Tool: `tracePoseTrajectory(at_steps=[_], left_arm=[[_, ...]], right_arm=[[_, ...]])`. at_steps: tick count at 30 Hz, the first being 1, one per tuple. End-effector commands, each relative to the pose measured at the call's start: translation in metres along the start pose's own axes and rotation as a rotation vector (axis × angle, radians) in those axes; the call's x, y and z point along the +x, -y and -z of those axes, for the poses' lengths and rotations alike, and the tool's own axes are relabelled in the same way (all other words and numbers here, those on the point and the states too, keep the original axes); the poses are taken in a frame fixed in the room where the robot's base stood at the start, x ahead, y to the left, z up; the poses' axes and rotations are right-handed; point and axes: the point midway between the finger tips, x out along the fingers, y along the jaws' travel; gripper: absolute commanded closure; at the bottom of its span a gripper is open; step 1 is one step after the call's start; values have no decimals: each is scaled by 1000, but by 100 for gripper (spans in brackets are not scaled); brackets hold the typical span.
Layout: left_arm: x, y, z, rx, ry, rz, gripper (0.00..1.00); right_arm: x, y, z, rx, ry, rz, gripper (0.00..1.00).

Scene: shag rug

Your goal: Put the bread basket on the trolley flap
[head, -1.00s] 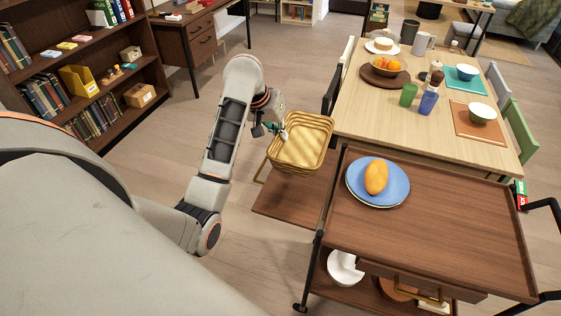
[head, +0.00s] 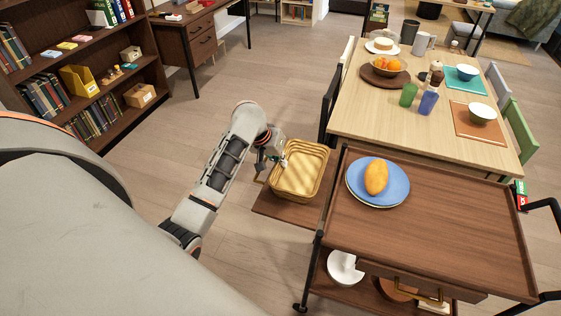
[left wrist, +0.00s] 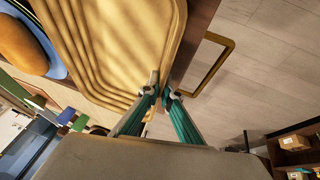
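The bread basket (head: 297,174) is a yellow, rounded rectangular basket. It is over the trolley flap (head: 284,209), a brown board on the left side of the trolley (head: 430,225); I cannot tell whether it touches the board. My left gripper (head: 276,161) is at the basket's left rim. In the left wrist view, the teal fingers (left wrist: 163,92) are close together with the rim of the basket (left wrist: 115,45) between them. The flap's brown edge (left wrist: 198,28) shows beside the basket there. My right gripper is not in view.
A blue plate (head: 398,192) with an orange-yellow loaf or fruit (head: 376,177) stands on the trolley top, close right of the basket. A laid dining table (head: 380,120) is behind. A bookshelf (head: 90,75) stands left. Floor left of the flap is clear.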

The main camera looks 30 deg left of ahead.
Motion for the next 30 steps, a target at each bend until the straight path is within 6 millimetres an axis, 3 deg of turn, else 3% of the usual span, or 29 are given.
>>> tracePoseTrajectory(at_steps=[6, 9, 20, 25, 30], left_arm=[[2, 0, -1, 0, 0, -1, 100], [2, 0, -1, 0, 0, 0, 79], [1, 0, 0, 0, -1, -1, 79], [-15, -1, 1, 1, -2, -2, 79], [-48, -1, 2, 2, -5, -1, 79]], right_arm=[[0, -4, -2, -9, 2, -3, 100], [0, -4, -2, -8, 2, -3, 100], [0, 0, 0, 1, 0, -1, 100], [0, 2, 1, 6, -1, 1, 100], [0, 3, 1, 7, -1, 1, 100]])
